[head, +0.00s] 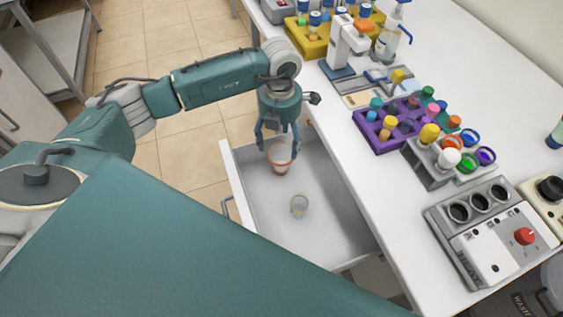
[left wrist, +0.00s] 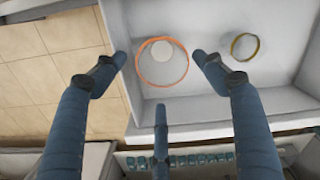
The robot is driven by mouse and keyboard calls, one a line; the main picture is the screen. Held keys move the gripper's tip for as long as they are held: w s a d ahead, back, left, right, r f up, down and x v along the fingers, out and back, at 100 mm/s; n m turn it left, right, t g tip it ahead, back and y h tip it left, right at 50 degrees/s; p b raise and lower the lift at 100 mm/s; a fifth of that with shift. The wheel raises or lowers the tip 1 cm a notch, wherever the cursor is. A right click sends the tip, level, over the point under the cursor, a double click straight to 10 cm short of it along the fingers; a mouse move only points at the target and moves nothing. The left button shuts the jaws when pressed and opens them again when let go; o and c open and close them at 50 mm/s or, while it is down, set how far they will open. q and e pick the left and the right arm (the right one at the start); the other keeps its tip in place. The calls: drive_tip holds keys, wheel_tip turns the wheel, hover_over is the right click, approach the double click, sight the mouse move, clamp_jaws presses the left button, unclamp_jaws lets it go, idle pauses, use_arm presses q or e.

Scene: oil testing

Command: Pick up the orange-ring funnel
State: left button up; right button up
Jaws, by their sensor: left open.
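The orange-ring funnel (head: 281,166) is in the open drawer, near its far left end. Its orange rim (left wrist: 163,84) shows whole in the left wrist view, with a pale round spot inside it. My left gripper (head: 279,146) points down at the funnel. It is open and empty, with its fingers spread. In the left wrist view two fingertips (left wrist: 158,60) lie to either side of the rim, and a third finger comes up from below it. Whether any finger touches the funnel I cannot tell. My right gripper is not in view.
A small yellow-rimmed funnel (head: 299,206) stands nearer in the drawer (head: 335,222); the drawer walls are close to the gripper. On the white counter are a purple rack (head: 377,139) with coloured caps, a grey rack with coloured rings, and a heater box (head: 490,240).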

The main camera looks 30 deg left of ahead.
sight(281, 153)
use_arm(q)
drive_tip(key=shift+s+f, duration=0.1)
drive_tip(key=shift+f, duration=0.65)
drive_tip(key=f+b, duration=0.1)
drive_tip(key=f, duration=0.1)
drive_tip(key=f+b, duration=0.2)
drive_tip(key=shift+d+f, duration=0.2)
drive_tip(key=shift+f, duration=0.1)
drive_tip(key=shift+r, duration=0.1)
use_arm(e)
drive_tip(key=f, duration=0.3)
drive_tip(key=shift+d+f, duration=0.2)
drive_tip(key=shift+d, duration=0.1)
use_arm(q)
drive_tip(key=c, duration=0.9)
